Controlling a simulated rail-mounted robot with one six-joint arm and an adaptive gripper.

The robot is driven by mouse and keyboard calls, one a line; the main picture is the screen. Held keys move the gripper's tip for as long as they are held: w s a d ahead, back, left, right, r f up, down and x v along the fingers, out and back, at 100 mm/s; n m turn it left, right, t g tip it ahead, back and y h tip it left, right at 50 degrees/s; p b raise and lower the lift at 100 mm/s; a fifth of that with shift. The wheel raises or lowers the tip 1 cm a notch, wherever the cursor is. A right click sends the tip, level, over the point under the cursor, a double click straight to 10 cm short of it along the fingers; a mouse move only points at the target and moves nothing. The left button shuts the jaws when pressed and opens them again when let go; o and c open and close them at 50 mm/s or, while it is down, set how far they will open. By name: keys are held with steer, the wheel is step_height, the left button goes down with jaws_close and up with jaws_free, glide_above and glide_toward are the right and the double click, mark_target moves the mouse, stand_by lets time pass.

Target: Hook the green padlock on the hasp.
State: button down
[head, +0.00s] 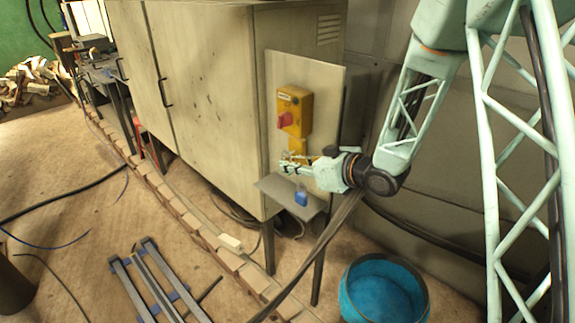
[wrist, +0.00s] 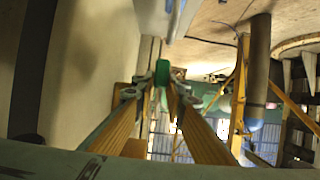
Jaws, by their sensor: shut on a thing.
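The green padlock (wrist: 162,72) shows between the fingertips of my gripper (wrist: 163,92) in the wrist view. My gripper (head: 286,167) is shut on it. In the head view my gripper is above the small shelf, in front of the cabinet panel and just below the yellow switch box (head: 295,110) with its red knob (head: 285,119). Small yellow and metal parts (head: 297,149) under the box are partly behind my gripper, and I cannot make out the hasp clearly. The padlock is too small to tell in the head view. I see no contact between padlock and hasp.
A grey shelf (head: 271,188) sticks out below the panel, with a blue padlock (head: 301,198) at its front edge. A tall beige cabinet (head: 215,110) stands at the left. A blue bucket (head: 384,292) and a metal frame (head: 150,285) are on the floor.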

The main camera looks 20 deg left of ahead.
steer(key=shift+w+f+b, duration=0.15)
steer(key=shift+f+b, duration=0.15)
steer(key=shift+f, duration=0.1)
steer(key=shift+d, duration=0.1)
stand_by(0.5)
steer(key=c, duration=2.5)
jaws_free()
steer(key=shift+c, duration=0.2)
steer(key=shift+d, duration=0.15)
steer(key=v, duration=1.2)
steer(key=shift+a, duration=0.2)
steer(key=shift+r, duration=0.15)
steer(key=shift+s+d, duration=0.1)
steer(key=shift+s, duration=0.1)
